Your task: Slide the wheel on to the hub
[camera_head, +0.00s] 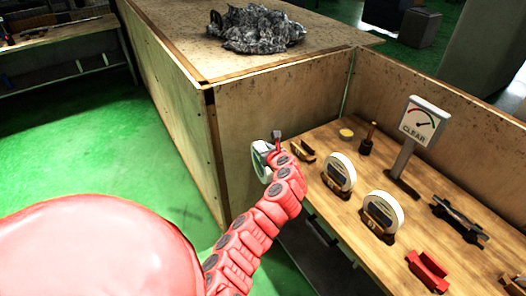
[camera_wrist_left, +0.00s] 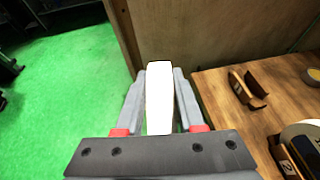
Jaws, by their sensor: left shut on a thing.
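A white grinding wheel (camera_head: 260,161) is in my left gripper (camera_head: 272,150), held just off the left edge of the wooden bench, in front of the plywood wall. In the left wrist view the wheel (camera_wrist_left: 159,98) shows edge-on as a white slab between the two grey fingers of the left gripper (camera_wrist_left: 159,76), which are shut on it. I cannot make out the hub in either view. My right gripper is not in view.
Two similar wheels, one (camera_head: 340,172) behind the other (camera_head: 382,213), stand in holders on the bench (camera_head: 330,210). An empty-looking holder (camera_head: 303,151), a gauge sign marked CLEAR (camera_head: 421,122) and a red block (camera_head: 428,270) are also there. Plywood walls (camera_head: 280,105) border the bench. Green floor lies left.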

